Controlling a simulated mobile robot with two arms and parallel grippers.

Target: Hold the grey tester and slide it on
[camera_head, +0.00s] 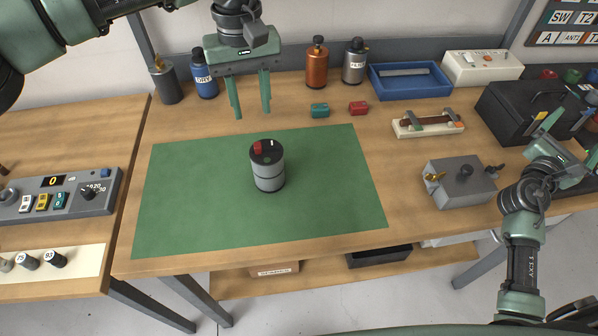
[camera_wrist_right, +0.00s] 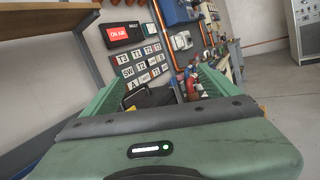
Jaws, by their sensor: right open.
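A grey cylinder (camera_head: 268,176) with black bands stands upright on the green mat (camera_head: 185,205). Its black top carries a red part and a small white mark; it appears to be the grey tester. Whether the white mark is a slide switch, and its position, is too small to tell. My left gripper (camera_head: 251,112) points down, open and empty, above and behind the cylinder, not touching it. My right gripper (camera_head: 570,133) is at the right edge, far from the cylinder. In the right wrist view its green fingers (camera_wrist_right: 158,88) are apart with nothing held between them.
Bottles (camera_head: 317,65), a blue tray (camera_head: 410,82), green (camera_head: 319,110) and red (camera_head: 358,108) blocks line the back. A control panel (camera_head: 62,196) is left. The mat around the cylinder is clear.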

